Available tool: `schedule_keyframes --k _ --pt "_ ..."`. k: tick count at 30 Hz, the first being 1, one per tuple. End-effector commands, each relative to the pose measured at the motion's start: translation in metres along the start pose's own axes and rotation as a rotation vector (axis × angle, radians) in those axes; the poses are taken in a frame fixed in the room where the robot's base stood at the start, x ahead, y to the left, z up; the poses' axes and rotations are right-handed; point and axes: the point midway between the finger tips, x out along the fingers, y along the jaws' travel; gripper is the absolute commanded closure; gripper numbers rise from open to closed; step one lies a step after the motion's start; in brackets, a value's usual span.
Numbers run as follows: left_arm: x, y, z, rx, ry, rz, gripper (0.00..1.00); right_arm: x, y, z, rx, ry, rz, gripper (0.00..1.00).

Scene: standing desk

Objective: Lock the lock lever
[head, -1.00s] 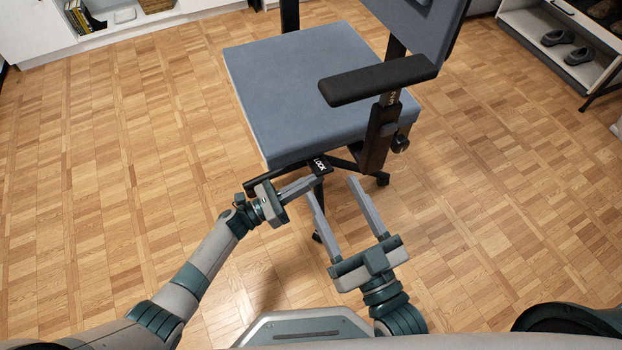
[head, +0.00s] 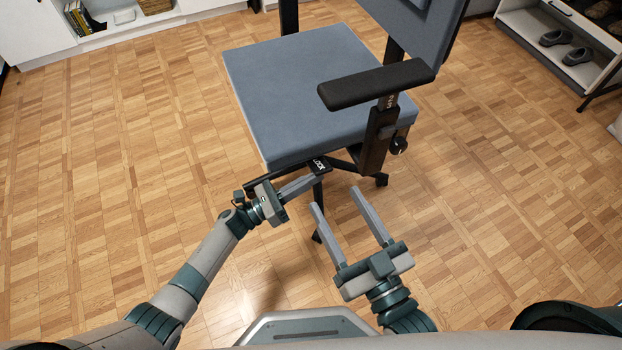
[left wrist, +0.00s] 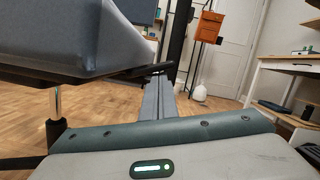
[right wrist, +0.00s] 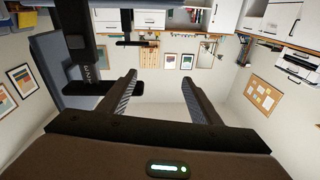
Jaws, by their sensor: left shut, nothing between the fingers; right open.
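The lock lever (head: 320,166) is a small black paddle with white lettering, sticking out from under the front right edge of the blue chair seat (head: 290,95). My left gripper (head: 313,179) is shut and empty, with its fingertips right by the lever; whether they touch it I cannot tell. In the left wrist view the shut fingers (left wrist: 159,96) point to a dark bar (left wrist: 150,70) beside the seat. My right gripper (head: 335,197) is open and empty, lower and to the right of the lever, apart from the chair. Its spread fingers also show in the right wrist view (right wrist: 158,92).
The black armrest (head: 376,84) and its post (head: 380,135) with a knob rise on the seat's right side. A shoe shelf (head: 560,50) stands at the upper right and a white cabinet (head: 40,35) at the upper left. The wooden floor around the chair is clear.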

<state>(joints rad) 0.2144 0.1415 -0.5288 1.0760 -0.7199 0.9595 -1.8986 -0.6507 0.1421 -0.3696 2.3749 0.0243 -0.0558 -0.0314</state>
Motion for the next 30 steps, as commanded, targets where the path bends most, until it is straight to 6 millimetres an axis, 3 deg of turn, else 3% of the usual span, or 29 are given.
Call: schedule_keyframes --k 9,22,30 --pt "0.002 -0.002 0.009 -0.044 -0.001 0.011 1.0 -0.001 0.008 0.025 0.008 -0.142 0.014 0.42" --pt "0.0 -0.002 0.01 -0.043 -0.003 0.011 1.0 -0.001 0.008 0.025 0.007 -0.139 0.014 0.42" --pt "-0.024 -0.002 0.009 -0.044 -0.001 0.012 1.0 -0.001 0.008 0.022 0.005 -0.124 0.014 0.42"
